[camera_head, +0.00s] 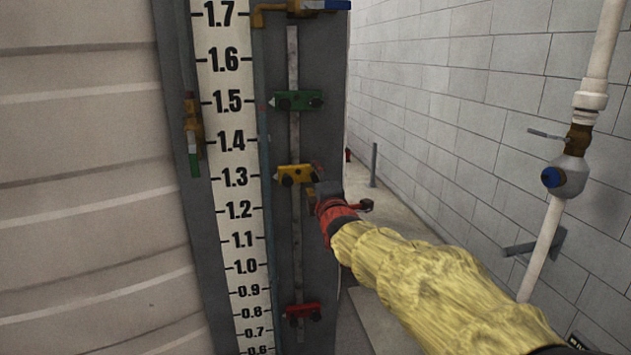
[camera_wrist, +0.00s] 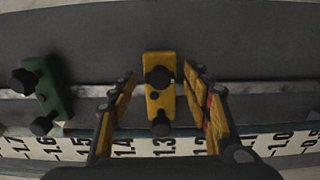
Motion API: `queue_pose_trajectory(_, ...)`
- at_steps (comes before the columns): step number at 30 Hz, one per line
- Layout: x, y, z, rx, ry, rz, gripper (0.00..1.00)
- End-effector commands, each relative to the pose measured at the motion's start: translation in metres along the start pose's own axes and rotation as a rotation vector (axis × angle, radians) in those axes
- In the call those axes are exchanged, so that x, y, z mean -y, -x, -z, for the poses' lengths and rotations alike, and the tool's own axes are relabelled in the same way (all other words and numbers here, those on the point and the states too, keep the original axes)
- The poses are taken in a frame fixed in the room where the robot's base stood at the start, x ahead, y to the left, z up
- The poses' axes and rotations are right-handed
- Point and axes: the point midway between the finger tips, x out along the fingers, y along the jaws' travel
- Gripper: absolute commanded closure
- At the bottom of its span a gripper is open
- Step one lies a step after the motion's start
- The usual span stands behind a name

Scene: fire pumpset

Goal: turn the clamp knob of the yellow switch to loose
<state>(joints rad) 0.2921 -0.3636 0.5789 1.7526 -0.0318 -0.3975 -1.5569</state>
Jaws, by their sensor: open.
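The yellow switch (camera_head: 297,174) is mounted on a vertical metal rail beside the number scale, near the 1.3 mark. In the wrist view the yellow switch (camera_wrist: 160,98) sits between my gripper's open fingers, with black knobs (camera_wrist: 159,77) on its face, one near the rail and one (camera_wrist: 161,126) near the scale. My gripper (camera_wrist: 163,105) is open, with a yellow finger on each side of the switch and visible gaps to both. In the head view my gripper (camera_head: 318,190) is just right of the switch and hides part of its right end.
A green switch (camera_head: 297,101) is above on the same rail, and a red one (camera_head: 302,312) is below. A blue-handled valve (camera_head: 325,5) is at the top. A white pipe with a valve (camera_head: 566,177) stands by the right wall.

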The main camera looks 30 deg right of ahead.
Motion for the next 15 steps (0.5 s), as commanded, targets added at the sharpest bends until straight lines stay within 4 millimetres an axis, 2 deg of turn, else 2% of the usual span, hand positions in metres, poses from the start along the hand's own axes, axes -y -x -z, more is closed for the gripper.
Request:
queue_pose_trajectory(8, -0.001, 0.009, 0.000, 0.000, 0.000, -0.001, 0.52)
queue_pose_trajectory(15, -0.001, 0.049, 0.000, 0.000, 0.000, -0.002, 0.52)
